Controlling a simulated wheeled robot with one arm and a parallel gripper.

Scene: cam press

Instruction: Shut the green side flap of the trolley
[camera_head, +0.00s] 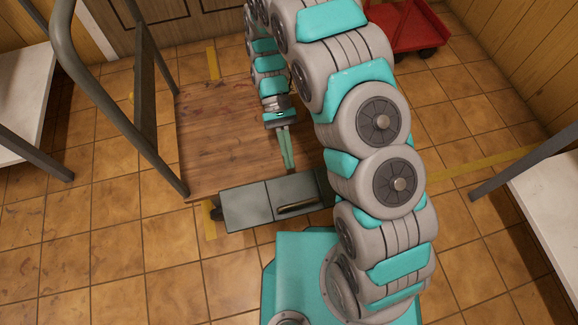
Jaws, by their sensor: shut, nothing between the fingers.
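The trolley (215,130) has a wooden deck and a grey tube handle frame at its left end. A dull grey-green side flap (245,207) lies along the deck's near edge, with a brass-coloured bar handle (296,207) on it. The flap appears folded outward from the deck, though its exact tilt is hard to tell. Its right end is hidden behind my arm. My gripper (291,170) points down over the deck, just beyond the flap. Its slim green fingers are together and empty. I cannot tell whether the tips touch the flap or deck.
A red cart (405,30) stands at the back right by the wooden wall. White-topped tables stand at the left (25,100) and right (545,215) edges. Tiled floor (130,260) is clear at the front left. My arm covers the trolley's right part.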

